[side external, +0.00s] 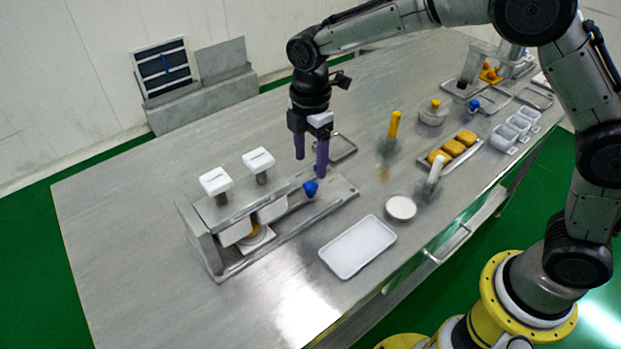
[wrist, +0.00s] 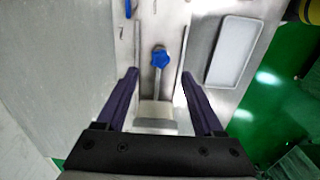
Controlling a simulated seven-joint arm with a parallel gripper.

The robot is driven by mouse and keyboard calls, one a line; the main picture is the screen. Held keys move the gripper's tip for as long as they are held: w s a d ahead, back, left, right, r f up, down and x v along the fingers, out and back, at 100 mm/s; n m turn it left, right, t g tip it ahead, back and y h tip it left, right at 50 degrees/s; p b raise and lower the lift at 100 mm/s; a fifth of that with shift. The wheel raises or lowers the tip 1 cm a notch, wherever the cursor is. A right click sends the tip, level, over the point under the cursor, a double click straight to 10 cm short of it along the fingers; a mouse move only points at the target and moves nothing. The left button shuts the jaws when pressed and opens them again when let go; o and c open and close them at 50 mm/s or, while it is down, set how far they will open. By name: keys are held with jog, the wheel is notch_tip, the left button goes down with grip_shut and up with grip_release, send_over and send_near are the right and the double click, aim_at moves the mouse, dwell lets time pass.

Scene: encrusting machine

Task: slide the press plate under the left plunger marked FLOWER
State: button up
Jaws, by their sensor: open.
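The press (side external: 230,212) stands at the left of the table in the side view. Two plungers with white square tops rise from it, a left one (side external: 216,182) and a right one (side external: 258,161); their markings are too small to read. A yellowish piece on a pale plate (side external: 257,238) shows partly under the press head. A blue knob (side external: 310,187) stands over the rail to the right and shows star-shaped on a rod in the wrist view (wrist: 160,58). My gripper (side external: 311,166) is open and empty, its purple fingers just above the knob, apart from it.
A white tray (side external: 357,247) and a round dish (side external: 401,208) lie in front. Upright yellow-handled (side external: 394,124) and white-handled (side external: 434,171) tools stand to the right, near a tray of golden pieces (side external: 453,148). The table left of the press is clear.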

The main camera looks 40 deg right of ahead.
aim_at(310, 184)
notch_tip(310, 184, down, 7)
jog(key=shift+r, duration=0.2)
grip_shut()
dwell(0.4)
jog(key=shift+r, duration=0.1)
dwell(1.0)
